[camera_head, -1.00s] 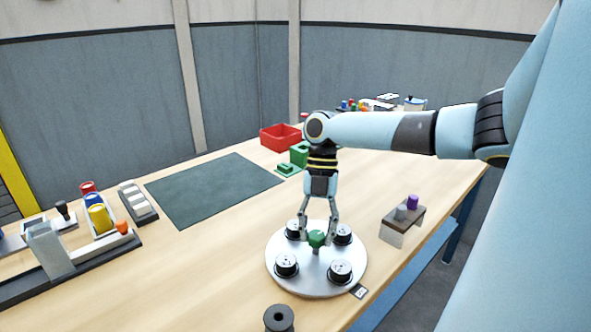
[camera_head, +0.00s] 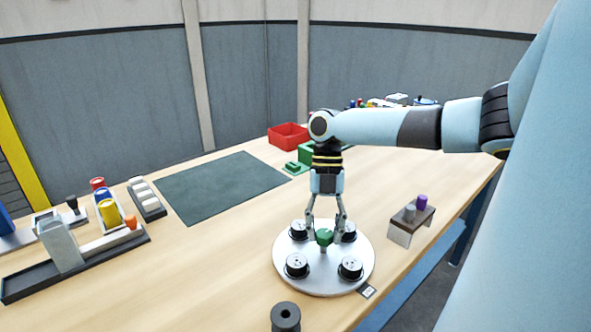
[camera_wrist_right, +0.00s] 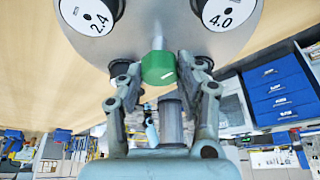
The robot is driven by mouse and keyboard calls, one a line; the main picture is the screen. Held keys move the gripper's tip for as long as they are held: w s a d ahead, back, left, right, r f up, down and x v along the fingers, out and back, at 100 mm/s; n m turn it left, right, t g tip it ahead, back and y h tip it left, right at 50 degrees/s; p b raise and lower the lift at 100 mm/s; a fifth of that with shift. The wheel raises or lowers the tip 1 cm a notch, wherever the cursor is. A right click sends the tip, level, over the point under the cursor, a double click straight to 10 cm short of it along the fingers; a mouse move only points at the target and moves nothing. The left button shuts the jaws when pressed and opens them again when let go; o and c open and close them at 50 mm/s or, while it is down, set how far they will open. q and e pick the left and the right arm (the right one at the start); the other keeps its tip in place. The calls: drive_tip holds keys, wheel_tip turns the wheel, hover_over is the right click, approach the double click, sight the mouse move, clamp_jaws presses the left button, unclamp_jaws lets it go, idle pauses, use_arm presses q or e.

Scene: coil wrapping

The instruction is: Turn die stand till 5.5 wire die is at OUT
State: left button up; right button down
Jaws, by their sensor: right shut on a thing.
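The die stand (camera_head: 323,282) is a round silver plate on the bench, with several black wire dies around a green knob (camera_head: 324,236) at its centre. My right gripper (camera_head: 325,235) comes down from above and is shut on this knob, which also shows between its fingertips in the right wrist view (camera_wrist_right: 158,68). That view shows a die marked 2.4 (camera_wrist_right: 97,15) and a die marked 4.0 (camera_wrist_right: 229,10); the other dies are partly behind the fingers, their numbers unseen. My left gripper is out of view.
A black spool (camera_head: 285,317) is in front. A dark mat (camera_head: 220,187), red bin (camera_head: 288,137) and green block (camera_head: 297,167) lie farther back. Coloured parts (camera_head: 108,212) sit left.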

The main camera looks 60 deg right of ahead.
drive_tip(key=c, duration=0.9)
unclamp_jaws()
drive_tip(key=v, duration=1.2)
